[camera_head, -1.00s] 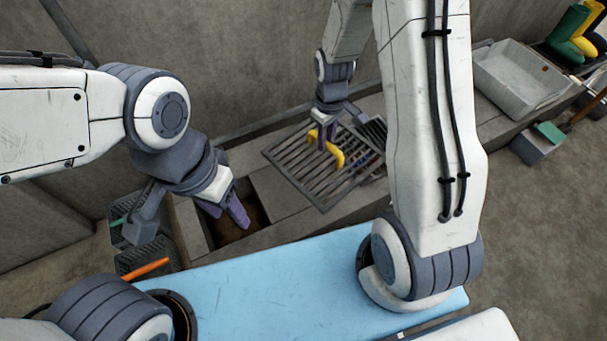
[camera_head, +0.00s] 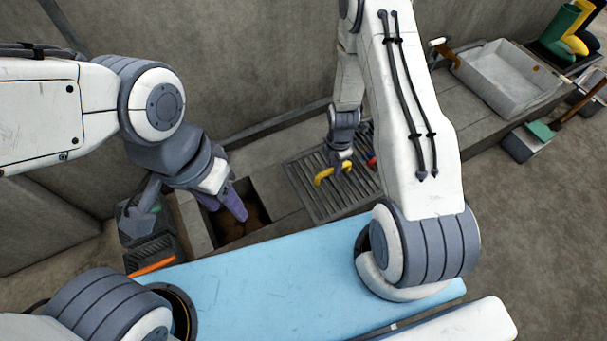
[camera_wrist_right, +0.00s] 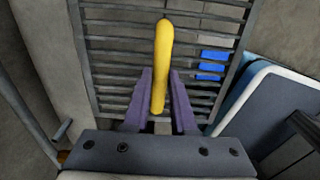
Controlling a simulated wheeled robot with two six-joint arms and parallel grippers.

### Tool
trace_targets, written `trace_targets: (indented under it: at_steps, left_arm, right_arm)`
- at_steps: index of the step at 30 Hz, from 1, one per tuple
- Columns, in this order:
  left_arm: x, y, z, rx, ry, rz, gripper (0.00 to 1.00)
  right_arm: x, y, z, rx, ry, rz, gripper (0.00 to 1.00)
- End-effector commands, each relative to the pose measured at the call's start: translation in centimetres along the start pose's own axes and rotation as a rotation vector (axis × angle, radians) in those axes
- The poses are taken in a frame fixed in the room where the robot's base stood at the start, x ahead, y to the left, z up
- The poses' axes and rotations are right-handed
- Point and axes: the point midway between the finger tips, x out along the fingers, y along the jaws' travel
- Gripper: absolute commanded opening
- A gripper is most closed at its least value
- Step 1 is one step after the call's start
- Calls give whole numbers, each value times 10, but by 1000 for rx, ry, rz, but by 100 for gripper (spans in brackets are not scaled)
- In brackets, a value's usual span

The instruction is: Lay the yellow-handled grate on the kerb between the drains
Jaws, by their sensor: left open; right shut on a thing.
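The grate (camera_head: 308,192) is a dark barred panel with a curved yellow handle (camera_head: 323,177). My right gripper (camera_head: 342,163) is shut on that handle; the right wrist view shows the handle (camera_wrist_right: 162,45) between its fingers (camera_wrist_right: 161,82). The grate lies over the right part of the kerb (camera_head: 284,225), roughly level; I cannot tell whether it touches. An open drain (camera_head: 252,232) shows to its left. My left gripper (camera_head: 232,205) is open and empty over this drain. My right arm hides the area right of the grate.
A red thing (camera_head: 372,161) shows at the grate's right edge. In the wrist view, blue pieces (camera_wrist_right: 211,67) show through the bars. A grey basin (camera_head: 508,78) stands at the upper right. Dark crates (camera_head: 150,250) stand at lower left. A wall (camera_head: 250,70) rises behind the kerb.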

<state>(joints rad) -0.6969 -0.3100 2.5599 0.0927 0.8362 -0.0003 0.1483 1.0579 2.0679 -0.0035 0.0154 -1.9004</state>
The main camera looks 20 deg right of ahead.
Motion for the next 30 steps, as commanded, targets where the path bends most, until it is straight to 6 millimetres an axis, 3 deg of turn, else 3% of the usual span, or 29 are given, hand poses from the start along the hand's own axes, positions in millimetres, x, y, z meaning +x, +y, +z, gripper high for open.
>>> trace_targets:
  at_steps: [18, 25, 30]
  left_arm:
    - [42, -3, 2, 0, 0, 0, 50]
    - [46, -3, 2, 0, 0, 0, 50]
    - [58, -4, 3, 0, 0, 0, 50]
  right_arm:
    - [66, 95, -49, -10, 0, 4, 0]
    - [73, 103, -53, -8, 0, 2, 0]
    - [96, 102, -53, -8, 0, 0, 0]
